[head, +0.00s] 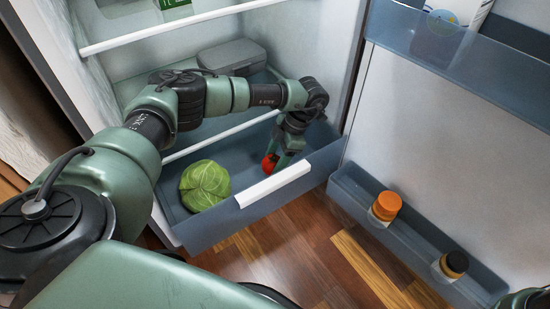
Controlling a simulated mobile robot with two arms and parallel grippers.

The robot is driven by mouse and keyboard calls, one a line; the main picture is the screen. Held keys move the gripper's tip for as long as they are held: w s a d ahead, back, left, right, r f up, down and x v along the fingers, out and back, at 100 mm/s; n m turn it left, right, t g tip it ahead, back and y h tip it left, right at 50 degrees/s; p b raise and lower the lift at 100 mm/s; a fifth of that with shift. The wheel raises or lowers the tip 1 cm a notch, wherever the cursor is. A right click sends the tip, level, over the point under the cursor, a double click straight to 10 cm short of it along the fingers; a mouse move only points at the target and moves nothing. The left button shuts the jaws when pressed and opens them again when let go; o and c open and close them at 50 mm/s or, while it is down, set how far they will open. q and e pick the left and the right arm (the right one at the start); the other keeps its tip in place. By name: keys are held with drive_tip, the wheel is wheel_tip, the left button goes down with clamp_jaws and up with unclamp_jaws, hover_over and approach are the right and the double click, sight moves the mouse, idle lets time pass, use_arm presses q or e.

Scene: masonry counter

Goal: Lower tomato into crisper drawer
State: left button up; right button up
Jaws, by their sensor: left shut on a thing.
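The crisper drawer (225,222) is pulled out at the bottom of the fridge. A green cabbage (204,186) lies in its left part. My left arm reaches over the drawer, and my left gripper (279,160) points down inside the right part of it. The gripper is shut on a red tomato (269,163), which is partly hidden by the fingers. I cannot tell whether the tomato touches the drawer floor. My right gripper is not in view.
The open fridge door on the right has a low bin with an orange-capped jar (386,206) and a dark-capped jar (453,265). A grey lidded container (232,58) sits on a shelf above the drawer. The drawer floor between cabbage and tomato is clear.

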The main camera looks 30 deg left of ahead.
use_arm(q)
drive_tip(key=shift+f+b, duration=1.4)
drive_tip(key=shift+f, duration=1.1)
idle(1.4)
drive_tip(key=o, duration=1.5)
drive_tip(key=shift+o, duration=0.2)
drive_tip(key=shift+r, duration=0.1)
drive_tip(key=p+v, duration=0.5)
drive_tip(key=v, duration=0.2)
drive_tip(key=shift+r, duration=0.4)
